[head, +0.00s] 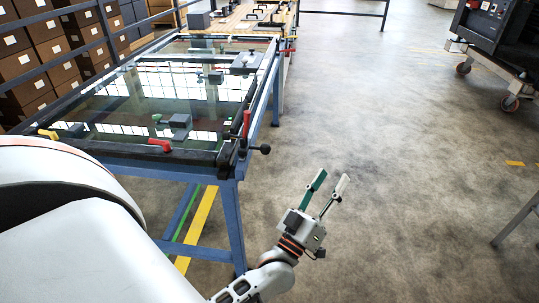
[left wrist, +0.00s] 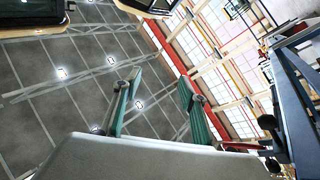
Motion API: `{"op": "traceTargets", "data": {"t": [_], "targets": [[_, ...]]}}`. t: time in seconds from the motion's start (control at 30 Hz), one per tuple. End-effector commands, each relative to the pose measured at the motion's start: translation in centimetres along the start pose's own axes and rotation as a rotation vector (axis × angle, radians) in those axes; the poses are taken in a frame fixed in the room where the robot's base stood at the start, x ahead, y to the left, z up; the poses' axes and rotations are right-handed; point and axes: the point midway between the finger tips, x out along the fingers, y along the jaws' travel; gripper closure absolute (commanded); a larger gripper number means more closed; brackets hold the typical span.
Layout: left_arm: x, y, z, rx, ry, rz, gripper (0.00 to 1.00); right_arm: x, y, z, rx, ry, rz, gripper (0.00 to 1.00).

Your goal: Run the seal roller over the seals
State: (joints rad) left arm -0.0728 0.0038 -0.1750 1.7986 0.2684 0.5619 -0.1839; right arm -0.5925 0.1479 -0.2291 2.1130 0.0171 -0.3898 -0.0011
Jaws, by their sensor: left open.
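My left gripper (head: 332,177) is open and empty over the floor, right of the glass-topped table's near corner and apart from it. Its two fingers, one green and one pale in the head view, point up and to the right. The fingers also show spread in the left wrist view (left wrist: 161,77), with nothing between them. The blue-legged table (head: 232,190) bears a glass panel (head: 180,85) in a dark frame. I cannot tell the seal roller or the seals apart from the other small parts. My right gripper is not in view.
A red lever (head: 246,124) and a black knob (head: 265,149) stick out at the table's near right corner. A wooden-topped bench (head: 232,22) with black handles stands behind. Brown boxes (head: 22,62) line the left. A wheeled machine (head: 497,45) stands far right. The middle floor is clear.

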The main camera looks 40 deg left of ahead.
Motion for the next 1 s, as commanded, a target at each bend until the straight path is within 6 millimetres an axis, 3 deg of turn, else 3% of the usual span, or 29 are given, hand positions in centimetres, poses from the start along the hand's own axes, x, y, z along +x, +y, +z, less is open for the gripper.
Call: {"op": "traceTargets", "data": {"t": [0.03, 0.17, 0.3, 0.37, 0.47, 0.6, 0.8, 1.0], "targets": [[1.6, -1.1, -1.0, -0.062, 0.110, -0.032, 0.58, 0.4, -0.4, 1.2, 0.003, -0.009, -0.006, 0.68], [4.6, -4.0, -5.5, -0.230, 0.407, -0.123, 0.58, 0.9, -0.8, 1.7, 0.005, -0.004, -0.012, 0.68], [5.4, -8.2, -8.5, -0.418, 0.704, -0.246, 0.58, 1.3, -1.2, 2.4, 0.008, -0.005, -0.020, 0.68], [5.3, -10.1, -8.9, -0.502, 0.823, -0.308, 0.58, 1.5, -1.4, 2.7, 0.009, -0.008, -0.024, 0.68], [4.5, -13.3, -8.4, -0.641, 1.010, -0.425, 0.58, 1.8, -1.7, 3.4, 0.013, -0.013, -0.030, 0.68], [3.2, -16.5, -5.7, -0.820, 1.218, -0.589, 0.58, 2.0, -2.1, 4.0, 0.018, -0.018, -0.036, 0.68], [2.4, -18.1, -2.4, -0.980, 1.375, -0.743, 0.58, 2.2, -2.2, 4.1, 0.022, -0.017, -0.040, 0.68], [2.4, -19.0, -2.3, -1.016, 1.410, -0.771, 0.58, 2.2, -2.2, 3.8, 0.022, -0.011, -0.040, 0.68]]}}
